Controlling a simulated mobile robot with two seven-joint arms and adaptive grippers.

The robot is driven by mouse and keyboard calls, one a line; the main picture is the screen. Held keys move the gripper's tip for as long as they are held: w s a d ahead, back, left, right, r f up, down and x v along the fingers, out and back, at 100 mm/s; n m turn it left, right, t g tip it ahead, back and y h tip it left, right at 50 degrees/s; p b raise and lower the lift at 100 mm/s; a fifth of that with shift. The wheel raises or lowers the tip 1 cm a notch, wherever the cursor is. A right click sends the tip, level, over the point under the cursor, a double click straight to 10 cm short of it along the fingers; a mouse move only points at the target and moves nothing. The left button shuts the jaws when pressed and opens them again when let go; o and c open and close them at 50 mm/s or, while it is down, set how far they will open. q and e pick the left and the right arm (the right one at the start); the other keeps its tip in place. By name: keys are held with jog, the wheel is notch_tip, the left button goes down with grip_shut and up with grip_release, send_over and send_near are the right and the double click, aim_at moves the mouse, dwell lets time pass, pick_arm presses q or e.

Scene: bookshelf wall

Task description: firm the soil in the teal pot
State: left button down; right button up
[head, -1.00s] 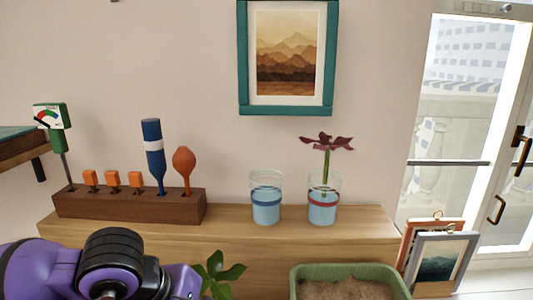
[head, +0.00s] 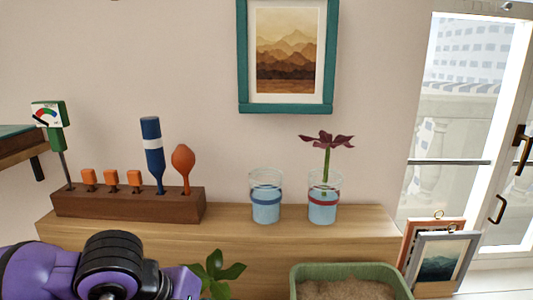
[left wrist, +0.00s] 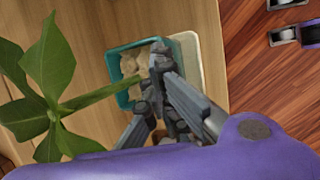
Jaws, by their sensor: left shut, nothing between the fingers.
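The teal pot (left wrist: 122,57) shows in the left wrist view, holding light brown lumpy soil (left wrist: 133,66). My left gripper (left wrist: 160,62) is shut and empty, its fingertips over the pot's soil near the right rim. Whether the fingertips touch the soil I cannot tell. A green leafy plant (left wrist: 45,75) stands left of the gripper, its stem reaching toward the pot; its leaves also show in the head view (head: 216,272). In the head view only my purple left arm shows, not the gripper, and the teal pot is out of sight. My right gripper is not in view.
A brown wooden rack (head: 128,206) with tools stands at the back left of the shelf. Two glasses of water, blue-banded (head: 265,197) and red-banded (head: 322,199), stand right of it. A green planter (head: 350,280) of soil is at front right, near leaning frames (head: 437,262).

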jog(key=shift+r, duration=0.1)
pick_arm(q)
jog(key=shift+r, duration=0.6)
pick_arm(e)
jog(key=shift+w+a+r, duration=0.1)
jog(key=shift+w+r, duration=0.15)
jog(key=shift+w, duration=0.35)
pick_arm(q)
jog(key=shift+s, duration=0.15)
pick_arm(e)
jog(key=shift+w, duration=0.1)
pick_arm(q)
jog(key=shift+s+d, duration=0.1)
jog(key=shift+s, duration=0.1)
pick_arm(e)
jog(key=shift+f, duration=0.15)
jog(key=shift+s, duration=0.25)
pick_arm(q)
jog(key=shift+f+b, duration=0.35)
jog(key=shift+f, duration=0.15)
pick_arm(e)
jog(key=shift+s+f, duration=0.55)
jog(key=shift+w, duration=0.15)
